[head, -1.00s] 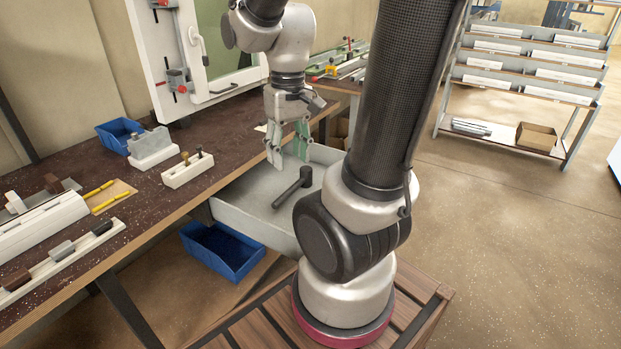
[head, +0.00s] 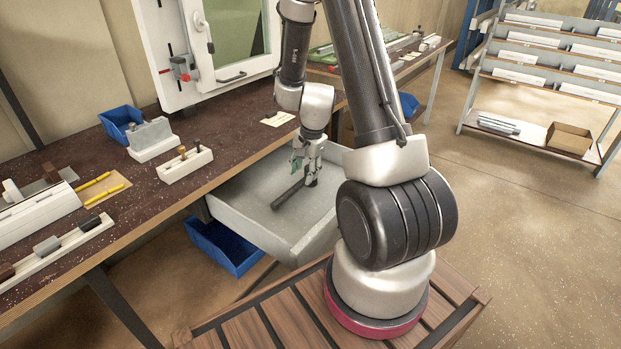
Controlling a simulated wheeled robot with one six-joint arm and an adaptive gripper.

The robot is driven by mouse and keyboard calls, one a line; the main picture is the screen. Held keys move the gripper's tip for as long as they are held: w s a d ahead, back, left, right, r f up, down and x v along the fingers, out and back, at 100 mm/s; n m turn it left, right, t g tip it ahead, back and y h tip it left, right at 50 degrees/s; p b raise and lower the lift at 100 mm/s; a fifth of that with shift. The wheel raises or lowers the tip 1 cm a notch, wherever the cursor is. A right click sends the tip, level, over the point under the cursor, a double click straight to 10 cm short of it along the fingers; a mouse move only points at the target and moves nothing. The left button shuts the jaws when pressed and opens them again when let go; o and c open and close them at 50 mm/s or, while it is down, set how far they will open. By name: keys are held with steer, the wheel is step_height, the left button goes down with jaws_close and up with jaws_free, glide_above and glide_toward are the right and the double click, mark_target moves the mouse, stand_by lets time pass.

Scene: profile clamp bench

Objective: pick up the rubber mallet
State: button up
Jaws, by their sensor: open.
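The rubber mallet (head: 290,194) is dark and lies in the open grey drawer (head: 238,226) below the bench top. Its handle points to the lower left, and its head end is at the upper right, partly hidden by my gripper. My gripper (head: 304,178) is open and points down over the mallet's head end. It is low in the drawer, but I cannot tell whether its fingers touch the mallet.
The drawer walls stand around the mallet. The bench top (head: 120,208) above holds a white block with pegs (head: 185,164), a blue bin (head: 121,122) and fixtures. Another blue bin (head: 222,246) sits below, beside the drawer. Shelving (head: 545,82) stands far right.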

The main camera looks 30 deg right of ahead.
mark_target(302, 181)
steer(key=f, duration=0.4)
steer(key=w+f, duration=0.1)
steer(key=f, duration=0.1)
steer(key=shift+a, duration=0.25)
steer(key=shift+r, duration=0.1)
jaws_close()
